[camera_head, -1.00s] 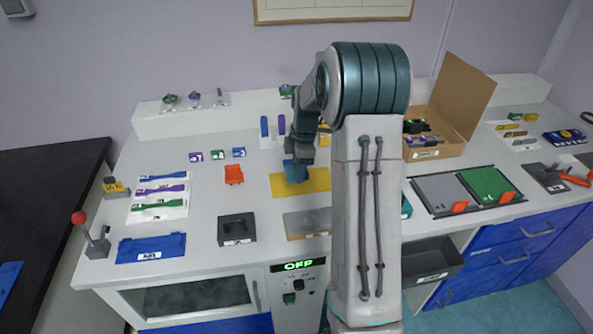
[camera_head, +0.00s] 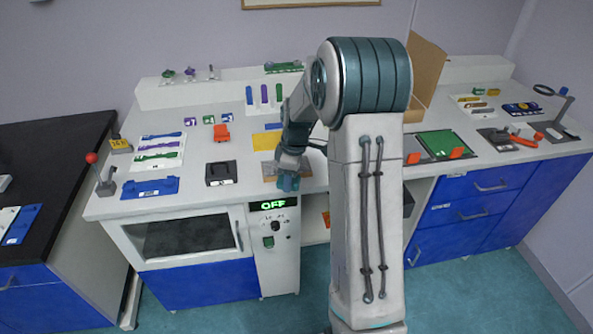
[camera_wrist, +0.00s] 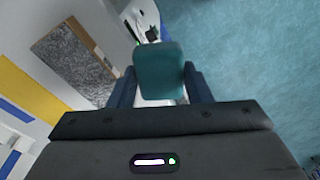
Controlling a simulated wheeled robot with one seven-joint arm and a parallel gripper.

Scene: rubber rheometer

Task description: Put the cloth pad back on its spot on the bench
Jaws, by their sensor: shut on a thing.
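My gripper (camera_wrist: 160,90) is shut on the teal cloth pad (camera_wrist: 160,70), which sticks out between the two dark fingers in the wrist view. In the head view the gripper (camera_head: 289,176) hangs at the front edge of the bench (camera_head: 243,178), above the OFF panel, with the pad (camera_head: 288,184) at its tip. The wrist view shows floor beyond the pad. A grey speckled plate with a wooden edge (camera_wrist: 78,62) lies to its left. A yellow mat (camera_head: 266,141) lies farther back on the bench. I cannot tell which spot belongs to the pad.
A black block (camera_head: 221,173) and a blue tray (camera_head: 150,188) lie left of my gripper. The OFF control panel (camera_head: 272,206) is below it. A red-knobbed lever (camera_head: 92,158) stands at the left end.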

